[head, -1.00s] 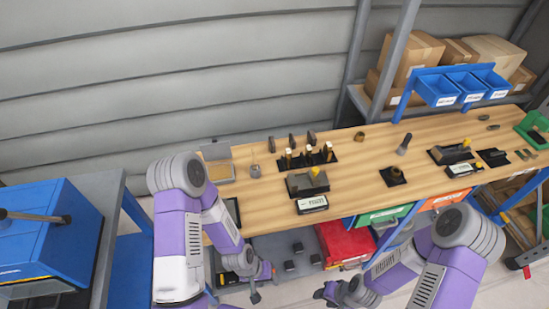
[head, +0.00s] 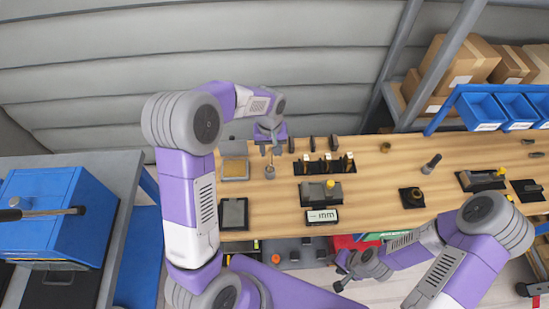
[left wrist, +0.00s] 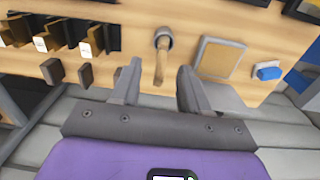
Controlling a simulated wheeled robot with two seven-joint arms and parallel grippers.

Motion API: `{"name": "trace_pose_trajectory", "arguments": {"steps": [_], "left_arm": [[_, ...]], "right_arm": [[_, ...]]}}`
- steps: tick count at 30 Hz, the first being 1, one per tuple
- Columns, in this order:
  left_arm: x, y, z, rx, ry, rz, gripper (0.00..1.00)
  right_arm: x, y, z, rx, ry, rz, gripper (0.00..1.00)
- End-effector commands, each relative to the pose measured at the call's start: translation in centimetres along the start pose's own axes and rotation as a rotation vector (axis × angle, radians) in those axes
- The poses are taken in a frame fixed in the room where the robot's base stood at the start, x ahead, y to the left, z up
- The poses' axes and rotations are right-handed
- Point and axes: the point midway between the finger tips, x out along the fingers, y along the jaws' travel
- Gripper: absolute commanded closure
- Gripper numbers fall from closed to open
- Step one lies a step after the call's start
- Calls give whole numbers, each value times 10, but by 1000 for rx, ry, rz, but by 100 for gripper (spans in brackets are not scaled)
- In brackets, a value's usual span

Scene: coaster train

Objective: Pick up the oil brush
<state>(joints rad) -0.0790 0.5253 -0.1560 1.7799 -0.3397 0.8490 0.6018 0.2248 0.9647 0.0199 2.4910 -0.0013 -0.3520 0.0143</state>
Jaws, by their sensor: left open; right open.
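The oil brush (left wrist: 160,66) stands in a small grey cup (left wrist: 163,38) in the left wrist view, its wooden handle pointing towards my left gripper (left wrist: 158,74). That gripper is open, and the handle appears in the gap between its fingertips, with no contact visible. In the head view the cup (head: 270,172) sits on the wooden bench, with my left gripper (head: 269,149) just above it and partly covering the brush. My right gripper (head: 342,273) is open and empty, low in front of the bench.
A tray with a tan pad (head: 235,169) is left of the cup. Dark upright blocks (head: 313,145) and a black rack (head: 326,164) stand to its right. A dark tablet (head: 234,213) lies nearer.

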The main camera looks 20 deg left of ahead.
Motion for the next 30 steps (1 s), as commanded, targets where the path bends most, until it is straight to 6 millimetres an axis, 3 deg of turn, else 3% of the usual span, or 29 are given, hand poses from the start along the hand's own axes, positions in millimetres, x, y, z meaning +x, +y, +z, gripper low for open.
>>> {"name": "trace_pose_trajectory", "arguments": {"steps": [5, 21, 29, 30], "left_arm": [[-2, -5, -5, -21, 5, -20, 55], [64, -9, -4, -19, 4, -19, 55], [65, -9, -4, -19, 6, -18, 55], [65, -9, -4, -19, 6, -18, 61]], "right_arm": [[2, 1, 0, 0, 0, 0, 56], [-1, 0, 0, 0, 1, 0, 56], [-1, 0, 0, 0, 1, 0, 56], [-1, 0, 0, 0, 1, 0, 56]]}}
